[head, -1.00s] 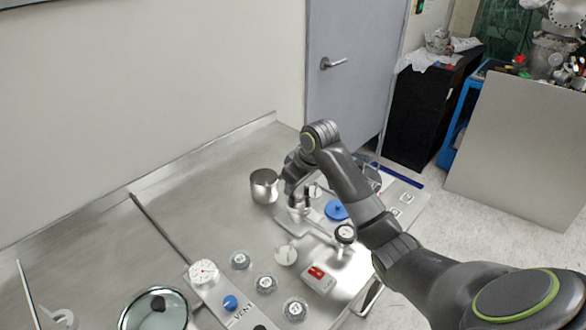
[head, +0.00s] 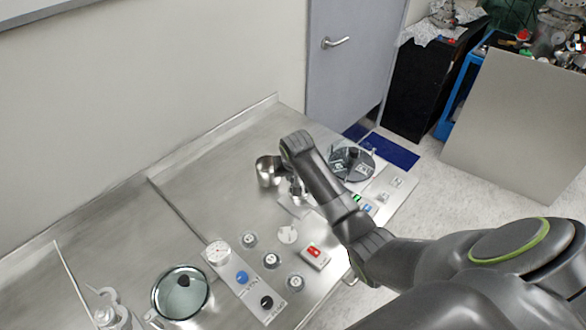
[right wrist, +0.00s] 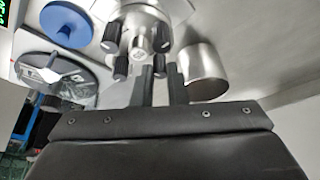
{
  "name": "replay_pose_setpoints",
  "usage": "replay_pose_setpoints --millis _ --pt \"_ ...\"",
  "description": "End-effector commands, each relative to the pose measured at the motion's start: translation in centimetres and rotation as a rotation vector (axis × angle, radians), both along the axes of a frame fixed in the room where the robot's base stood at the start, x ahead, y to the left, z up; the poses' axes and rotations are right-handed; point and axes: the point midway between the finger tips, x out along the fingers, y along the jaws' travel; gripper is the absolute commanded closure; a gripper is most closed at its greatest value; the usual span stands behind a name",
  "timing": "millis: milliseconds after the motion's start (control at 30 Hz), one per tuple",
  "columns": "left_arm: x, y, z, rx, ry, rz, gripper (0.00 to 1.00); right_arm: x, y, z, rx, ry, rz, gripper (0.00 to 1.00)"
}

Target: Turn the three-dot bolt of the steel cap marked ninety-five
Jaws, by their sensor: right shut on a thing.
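The steel cap (right wrist: 140,22) shows in the right wrist view, with several black-headed bolts around its rim and a steel boss in front. I cannot read its number or any dots on the bolts. My right gripper (right wrist: 161,78) is shut, its two dark fingers reaching up to a black bolt head (right wrist: 160,62) at the near side of the cap. The fingers largely hide that bolt head. In the head view my right gripper (head: 297,190) is mostly hidden by its own arm, beside a steel cup (head: 267,171). My left gripper is not in view.
The steel cup also shows right of the fingers in the right wrist view (right wrist: 203,72). A blue disc (right wrist: 65,22) and a dark round tray (head: 352,163) lie nearby.

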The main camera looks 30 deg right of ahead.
Motion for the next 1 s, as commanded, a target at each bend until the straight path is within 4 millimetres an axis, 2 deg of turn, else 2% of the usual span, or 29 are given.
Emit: replay_pose_setpoints --millis 567,600,767,1000 --pt "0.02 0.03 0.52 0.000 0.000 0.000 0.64 0.09 0.01 0.08 0.000 -0.003 -0.036 1.00" --pt "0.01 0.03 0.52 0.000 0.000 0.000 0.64 0.09 0.01 0.08 0.000 -0.003 -0.035 0.86" --pt "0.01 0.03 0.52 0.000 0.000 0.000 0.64 0.08 0.00 0.06 0.000 -0.002 -0.035 0.65" --pt "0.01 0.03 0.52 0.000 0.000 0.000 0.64 0.05 0.00 0.03 0.000 -0.001 -0.035 0.65"
